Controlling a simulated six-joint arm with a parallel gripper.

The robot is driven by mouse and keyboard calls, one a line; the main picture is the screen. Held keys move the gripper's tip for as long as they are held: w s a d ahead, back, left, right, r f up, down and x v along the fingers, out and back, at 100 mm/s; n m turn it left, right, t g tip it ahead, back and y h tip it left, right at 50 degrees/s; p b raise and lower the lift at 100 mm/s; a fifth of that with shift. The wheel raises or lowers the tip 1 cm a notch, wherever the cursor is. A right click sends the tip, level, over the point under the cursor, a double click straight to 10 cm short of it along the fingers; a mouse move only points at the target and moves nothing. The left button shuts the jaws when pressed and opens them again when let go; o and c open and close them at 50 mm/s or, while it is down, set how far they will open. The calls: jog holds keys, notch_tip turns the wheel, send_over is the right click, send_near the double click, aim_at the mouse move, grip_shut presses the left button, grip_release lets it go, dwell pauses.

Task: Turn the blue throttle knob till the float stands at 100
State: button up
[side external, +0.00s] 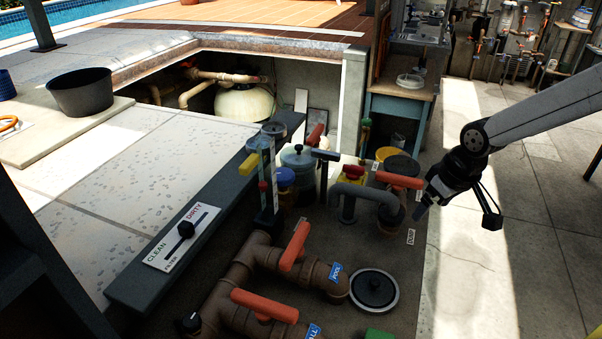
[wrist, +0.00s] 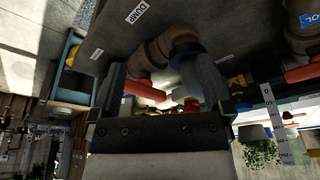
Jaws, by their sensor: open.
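A blue knob (side external: 284,176) shows among the pipework in the side view, left of the centre of the fittings. I take it for the throttle knob, though it is small and partly crowded by its neighbours. Beside it on the left stands a slim upright gauge (side external: 264,185) with a small red mark that may be the float; its reading is too small to tell. In the wrist view a white numbered scale (wrist: 275,122) shows at the right, with no clear float. My gripper (side external: 420,209) is open and empty, well right of the knob. Its fingers (wrist: 162,88) are apart.
Orange-handled valves (side external: 295,245) rise from brown pipes in front of the gauge. A grey bent pipe (side external: 365,193) and another orange handle (side external: 398,180) stand between my gripper and the knob. Paving at the right is clear.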

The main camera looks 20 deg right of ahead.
notch_tip(320, 180, up, 11)
jog(key=n+y, duration=0.2)
jog(key=n, duration=0.3)
send_over(283, 173)
jog(key=s+d, duration=0.2)
jog(key=s, duration=0.1)
jog(key=shift+t, duration=0.5)
jog(key=shift+w+a+f, duration=0.1)
jog(key=shift+f, duration=2.35)
jog(key=shift+f, duration=0.15)
jog(key=shift+x, duration=3.75)
jog(key=c, duration=1.1)
